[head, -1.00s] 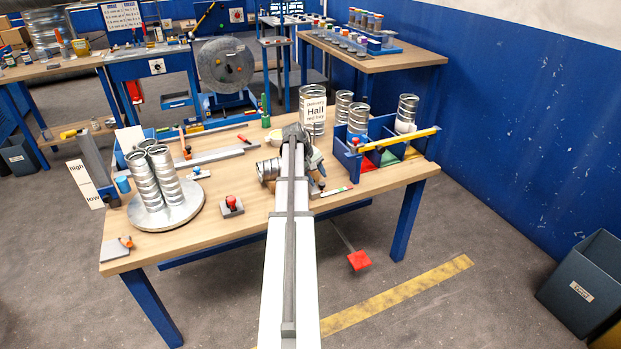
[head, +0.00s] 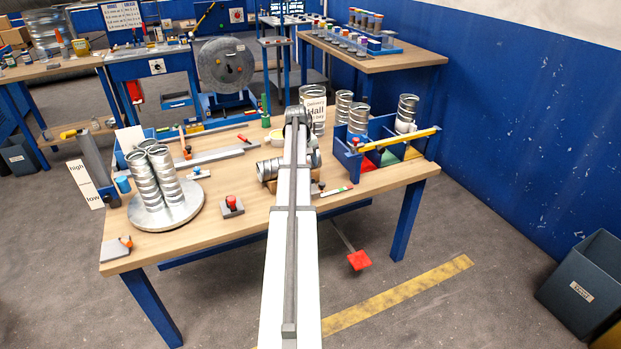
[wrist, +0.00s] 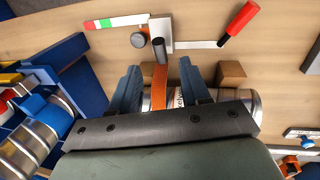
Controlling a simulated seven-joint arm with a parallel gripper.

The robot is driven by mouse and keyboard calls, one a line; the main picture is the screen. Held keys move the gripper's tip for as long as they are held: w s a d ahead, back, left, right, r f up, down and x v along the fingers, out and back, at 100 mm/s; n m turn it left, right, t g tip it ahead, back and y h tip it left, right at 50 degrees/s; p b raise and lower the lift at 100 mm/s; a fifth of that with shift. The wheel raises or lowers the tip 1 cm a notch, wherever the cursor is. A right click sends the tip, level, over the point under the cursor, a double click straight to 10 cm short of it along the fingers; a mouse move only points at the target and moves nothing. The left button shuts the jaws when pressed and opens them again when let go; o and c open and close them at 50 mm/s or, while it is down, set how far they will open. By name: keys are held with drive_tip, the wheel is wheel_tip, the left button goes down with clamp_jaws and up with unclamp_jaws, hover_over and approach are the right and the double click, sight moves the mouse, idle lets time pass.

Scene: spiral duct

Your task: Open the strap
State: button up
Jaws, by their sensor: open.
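An orange strap (wrist: 160,88) shows in the wrist view, running across a silver spiral duct (wrist: 240,100) that lies on its side by wooden blocks (wrist: 231,74). My gripper (wrist: 159,68) is open, with one blue-grey finger on each side of the strap. I cannot tell whether the fingers touch the duct. The dark gripper body hides most of the duct and the lower part of the strap. In the head view the duct's left end (head: 268,170) shows beside my arm, which hides the strap.
A grey plate with a dark peg (wrist: 159,46) and a red-handled tool (wrist: 239,20) lie close beyond the fingers. A blue divided bin (head: 385,148) stands right. Upright ducts (head: 160,180) stand on a round plate at left.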

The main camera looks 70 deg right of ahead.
drive_tip(key=f, duration=0.4)
drive_tip(key=s+d+f, duration=0.1)
drive_tip(key=f, duration=0.2)
clamp_jaws()
idle(0.5)
drive_tip(key=shift+w, duration=0.1)
